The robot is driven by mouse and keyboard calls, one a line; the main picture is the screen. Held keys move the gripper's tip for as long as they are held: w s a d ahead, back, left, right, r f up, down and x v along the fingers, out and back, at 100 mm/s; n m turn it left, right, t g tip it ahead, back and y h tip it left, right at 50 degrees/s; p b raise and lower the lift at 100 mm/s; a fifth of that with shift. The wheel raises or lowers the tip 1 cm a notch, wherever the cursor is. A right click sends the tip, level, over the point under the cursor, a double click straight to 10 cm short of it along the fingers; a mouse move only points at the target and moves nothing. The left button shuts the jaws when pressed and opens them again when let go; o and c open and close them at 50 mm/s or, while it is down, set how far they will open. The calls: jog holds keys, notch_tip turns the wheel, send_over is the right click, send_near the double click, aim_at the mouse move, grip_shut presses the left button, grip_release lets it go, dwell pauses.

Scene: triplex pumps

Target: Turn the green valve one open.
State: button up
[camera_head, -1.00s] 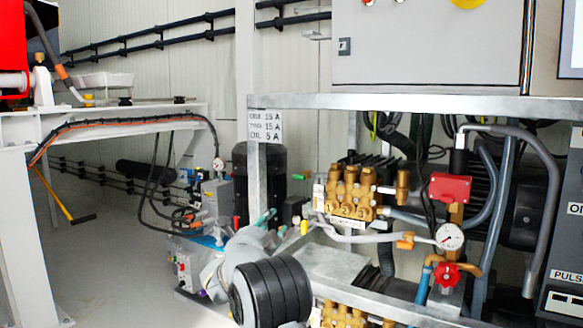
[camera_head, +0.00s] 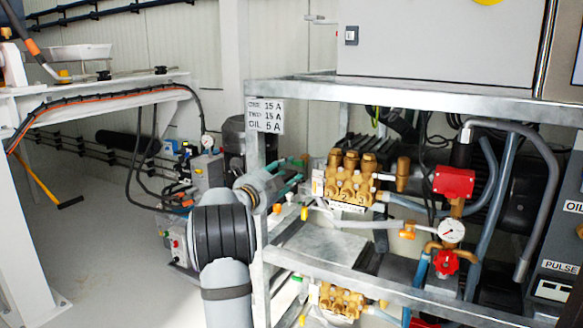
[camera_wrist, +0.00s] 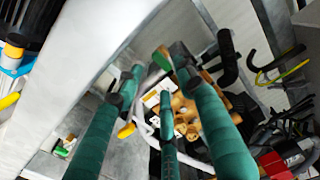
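My gripper (camera_head: 290,178) has teal fingers. It reaches in from the left by the frame post, just left of the upper brass pump (camera_head: 350,180). In the wrist view my gripper (camera_wrist: 157,85) has its fingers spread, with nothing seen held between them. The brass pump (camera_wrist: 187,112) lies beyond them, partly hidden. A small bright green piece (camera_wrist: 162,60), perhaps the handle of green valve one, shows between the fingertips near the pump. I cannot tell whether a finger touches it. In the head view I cannot make out a green handle apart from the teal fingers.
The grey metal frame (camera_head: 420,106) surrounds the pumps, with an upright post close to my arm. A red valve (camera_head: 445,262), a gauge (camera_head: 452,230) and a red box (camera_head: 454,182) stand right of the upper pump. Another brass pump (camera_head: 341,300) sits below.

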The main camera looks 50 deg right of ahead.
aim_at(297, 165)
jog(key=shift+w+d, duration=0.25)
jog(key=shift+d, duration=0.95)
jog(key=shift+w+d, duration=0.2)
jog(key=shift+d, duration=0.95)
grip_shut()
